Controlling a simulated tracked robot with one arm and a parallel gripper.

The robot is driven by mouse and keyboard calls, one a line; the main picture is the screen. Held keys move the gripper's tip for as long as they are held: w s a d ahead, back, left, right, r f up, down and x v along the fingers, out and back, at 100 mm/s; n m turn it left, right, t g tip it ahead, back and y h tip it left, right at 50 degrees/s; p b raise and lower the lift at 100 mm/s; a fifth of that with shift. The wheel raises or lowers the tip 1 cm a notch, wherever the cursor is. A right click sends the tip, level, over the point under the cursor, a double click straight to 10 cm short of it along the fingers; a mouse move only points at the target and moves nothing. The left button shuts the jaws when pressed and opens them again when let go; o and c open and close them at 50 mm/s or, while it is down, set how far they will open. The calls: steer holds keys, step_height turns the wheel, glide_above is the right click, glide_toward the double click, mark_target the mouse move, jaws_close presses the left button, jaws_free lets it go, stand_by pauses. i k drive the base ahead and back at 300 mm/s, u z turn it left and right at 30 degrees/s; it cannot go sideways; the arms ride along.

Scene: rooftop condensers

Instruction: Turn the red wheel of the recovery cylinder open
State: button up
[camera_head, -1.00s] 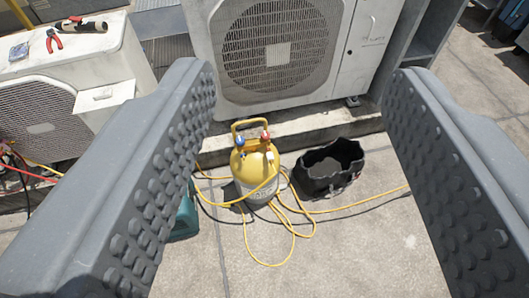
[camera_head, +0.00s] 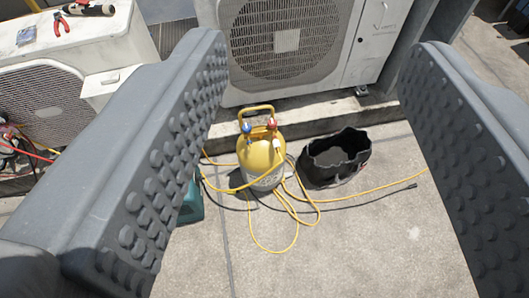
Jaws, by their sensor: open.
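The recovery cylinder (camera_head: 261,158) is yellow on top and grey below. It stands upright on the concrete, with a yellow carrying handle (camera_head: 257,109) on top. Its small red wheel (camera_head: 272,124) sits on the right of the top, and a blue wheel (camera_head: 246,127) sits on the left. My gripper (camera_head: 318,55) is open, with one studded grey finger at each side of the view. The cylinder shows between the fingers, farther off, and nothing is held. The cylinder's lower part is partly hidden by yellow hose.
A black open bag (camera_head: 336,160) stands right of the cylinder. A yellow hose (camera_head: 262,246) loops on the ground in front. A teal case (camera_head: 192,205) is partly hidden by the left finger. A condenser (camera_head: 290,40) stands behind on a concrete ledge. Another unit (camera_head: 60,45) carries red pliers (camera_head: 61,21).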

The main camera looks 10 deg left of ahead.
mark_target(272, 123)
steer(key=u, duration=0.05)
steer(key=k, duration=0.65)
steer(key=z, duration=0.65)
steer(key=i, duration=1.9)
steer(key=u, duration=0.65)
